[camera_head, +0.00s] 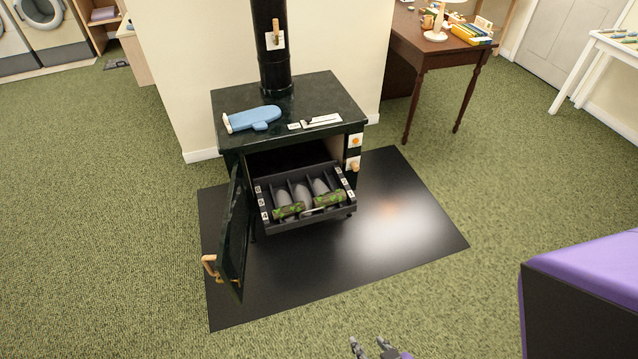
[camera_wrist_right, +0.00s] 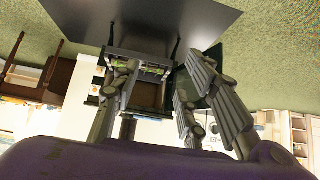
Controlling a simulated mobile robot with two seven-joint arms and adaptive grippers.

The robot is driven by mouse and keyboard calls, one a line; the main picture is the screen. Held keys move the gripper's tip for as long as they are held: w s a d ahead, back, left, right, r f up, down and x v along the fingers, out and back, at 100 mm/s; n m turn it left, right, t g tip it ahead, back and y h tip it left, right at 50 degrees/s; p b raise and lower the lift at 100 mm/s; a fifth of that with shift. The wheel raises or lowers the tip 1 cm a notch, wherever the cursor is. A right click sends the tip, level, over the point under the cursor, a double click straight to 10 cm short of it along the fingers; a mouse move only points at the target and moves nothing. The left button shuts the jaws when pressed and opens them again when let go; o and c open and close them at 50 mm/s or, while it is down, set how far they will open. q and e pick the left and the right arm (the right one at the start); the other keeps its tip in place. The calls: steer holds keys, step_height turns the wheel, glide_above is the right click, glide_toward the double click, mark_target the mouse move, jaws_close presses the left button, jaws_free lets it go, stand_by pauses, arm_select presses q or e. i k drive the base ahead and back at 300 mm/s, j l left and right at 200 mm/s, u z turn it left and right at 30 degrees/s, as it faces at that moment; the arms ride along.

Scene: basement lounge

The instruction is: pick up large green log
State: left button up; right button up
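Two green mottled logs lie in the pulled-out black tray (camera_head: 300,222) of the stove, one at the left (camera_head: 289,210) and one at the right (camera_head: 329,199). They look close in size, and I cannot tell which is larger. Several grey pieces (camera_head: 302,192) lie with them in the tray. My right gripper (camera_head: 372,346) is at the bottom edge of the head view, well in front of the stove and empty. In the right wrist view the same gripper (camera_wrist_right: 165,70) has its fingers spread, with the tray seen upside down between them. My left gripper is not in view.
The dark stove (camera_head: 345,97) has its door (camera_head: 235,235) swung open to the left. A blue oven mitt (camera_head: 254,118) lies on its top. A black floor plate (camera_head: 400,225) surrounds it. A wooden table (camera_head: 435,50) stands behind right. Green carpet is clear in front.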

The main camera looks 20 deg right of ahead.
mark_target(328, 198)
steer(key=i+l+u, duration=0.1)
steer(key=l, duration=0.25)
steer(key=i+l, duration=0.25)
steer(key=i+l+u, duration=0.15)
steer(key=l, duration=0.25)
steer(key=i+l, duration=0.15)
steer(key=l, duration=0.2)
steer(key=i+l+u, duration=0.15)
steer(key=l, duration=0.2)
steer(key=i+l, duration=0.1)
steer(key=l, duration=0.3)
steer(key=i+l+u, duration=0.15)
steer(key=l, duration=0.2)
steer(key=i+l, duration=0.1)
steer(key=l, duration=0.3)
steer(key=u, duration=0.05)
